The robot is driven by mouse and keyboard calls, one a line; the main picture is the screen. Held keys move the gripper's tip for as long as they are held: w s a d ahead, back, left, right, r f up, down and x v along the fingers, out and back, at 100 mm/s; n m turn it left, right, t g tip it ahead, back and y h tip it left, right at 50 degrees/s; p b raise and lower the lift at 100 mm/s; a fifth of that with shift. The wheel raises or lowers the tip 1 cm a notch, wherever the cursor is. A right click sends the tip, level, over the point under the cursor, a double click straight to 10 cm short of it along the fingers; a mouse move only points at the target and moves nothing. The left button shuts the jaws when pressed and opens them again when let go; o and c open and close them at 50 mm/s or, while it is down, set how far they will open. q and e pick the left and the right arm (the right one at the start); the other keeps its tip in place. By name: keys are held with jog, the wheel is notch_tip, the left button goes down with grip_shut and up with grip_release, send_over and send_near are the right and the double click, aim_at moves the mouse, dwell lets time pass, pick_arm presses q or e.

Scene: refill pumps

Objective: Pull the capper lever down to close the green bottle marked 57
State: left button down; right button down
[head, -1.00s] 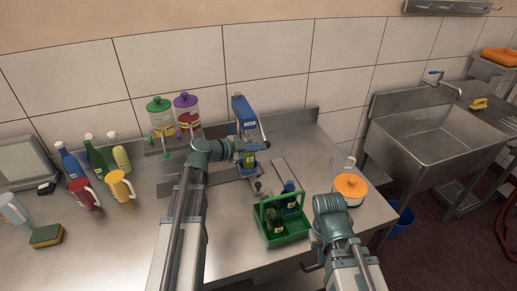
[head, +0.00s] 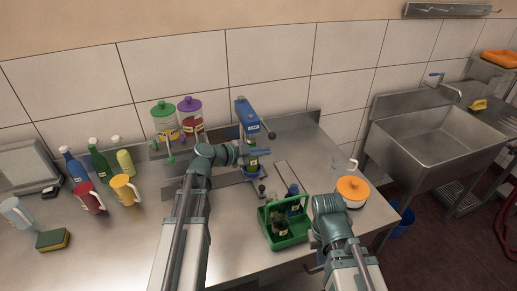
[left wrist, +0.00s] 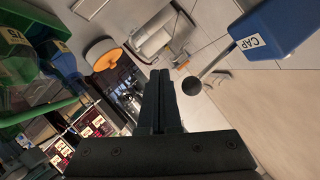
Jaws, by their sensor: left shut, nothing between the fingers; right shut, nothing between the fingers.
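The blue capper (head: 247,113) stands at the back of the counter. Its lever ends in a black knob (head: 271,134) at the right. A green bottle (head: 252,164) with a yellow label stands upright under the capper head, partly behind my left gripper; its number is unreadable here. My left gripper (head: 267,151) is shut and empty, in front of the bottle and below the knob. In the left wrist view the black knob (left wrist: 193,87) shows just right of the closed fingertips, apart in the picture, near the CAP label. My right gripper (head: 318,268) is shut, beside the crate; its fingertips are hard to make out.
A green crate (head: 291,240) with bottles stands at the front right, with an orange-lidded pot (head: 352,190) beyond it. Green-topped (head: 164,122) and purple-topped (head: 190,115) pump jars stand left of the capper. Bottles, jugs and a sponge (head: 53,240) are at the left.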

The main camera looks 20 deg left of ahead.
pick_arm(q)
jog(key=p+v, duration=0.2)
jog(key=v, duration=0.9)
jog(key=shift+s+d+p, duration=0.35)
jog(key=shift+s+p, duration=0.05)
jog(key=shift+s, duration=0.05)
